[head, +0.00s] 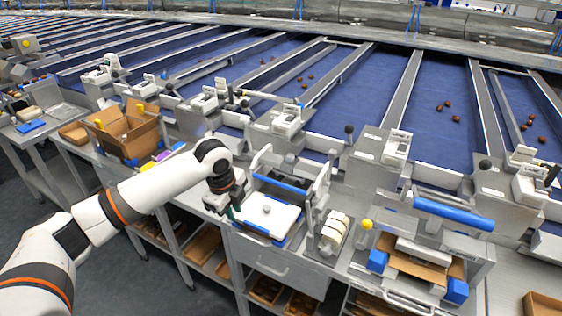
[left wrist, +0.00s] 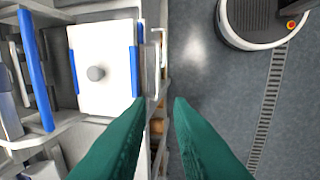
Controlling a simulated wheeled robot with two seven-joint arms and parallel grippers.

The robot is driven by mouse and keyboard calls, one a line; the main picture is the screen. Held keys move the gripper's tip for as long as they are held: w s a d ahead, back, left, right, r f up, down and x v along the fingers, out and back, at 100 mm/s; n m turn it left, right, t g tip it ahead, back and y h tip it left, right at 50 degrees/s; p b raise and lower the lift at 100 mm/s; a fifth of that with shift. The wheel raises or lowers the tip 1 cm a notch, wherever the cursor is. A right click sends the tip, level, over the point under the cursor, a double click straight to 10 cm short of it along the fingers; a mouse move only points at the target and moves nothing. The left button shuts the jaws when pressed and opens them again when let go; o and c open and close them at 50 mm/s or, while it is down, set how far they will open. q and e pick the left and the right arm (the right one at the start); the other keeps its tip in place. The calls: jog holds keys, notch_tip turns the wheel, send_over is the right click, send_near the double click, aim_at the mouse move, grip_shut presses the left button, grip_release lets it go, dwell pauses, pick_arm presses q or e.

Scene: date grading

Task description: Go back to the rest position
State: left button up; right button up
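My left arm reaches in from the left in the head view. Its gripper (head: 235,208) is beside the left edge of a white plate with a grey knob (head: 282,218). In the left wrist view the two green fingers (left wrist: 161,100) are apart with nothing between them, and grey floor and the bench edge show through the gap. The white plate (left wrist: 110,45) lies to the left of the fingers there, between blue strips, apart from them. My right arm and gripper are not in view.
A metal bench with several sorting stations runs across the view. An open cardboard box (head: 127,135) stands left of my arm. A blue roller (head: 454,213) and another carton (head: 428,264) are at right. Blue belts (head: 345,105) with brown dates lie behind. Open floor (left wrist: 215,85) lies beside the bench.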

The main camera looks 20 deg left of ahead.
pick_arm(q)
jog(key=s+d+f+n+h, duration=0.1)
jog(key=s+d+f+n, duration=0.2)
jog(key=s+d+f, duration=0.4)
jog(key=s+d+f+n+h, duration=0.1)
jog(key=s+d+f+n, duration=0.15)
jog(key=s+d, duration=0.45)
jog(key=s+n+t+y, duration=0.1)
jog(key=s+n+y, duration=0.1)
jog(key=s+n, duration=1.05)
notch_tip(320, 180, down, 29)
jog(key=s+m+g+b, duration=0.1)
jog(key=s+b, duration=0.1)
jog(key=s+a+f+g+b, duration=0.1)
jog(key=s+a+f, duration=0.2)
jog(key=s+f, duration=1.2)
notch_tip(320, 180, down, 2)
jog(key=shift+s+a+f+b, duration=0.2)
jog(key=shift+s+f+b, duration=0.1)
jog(key=shift+s, duration=0.1)
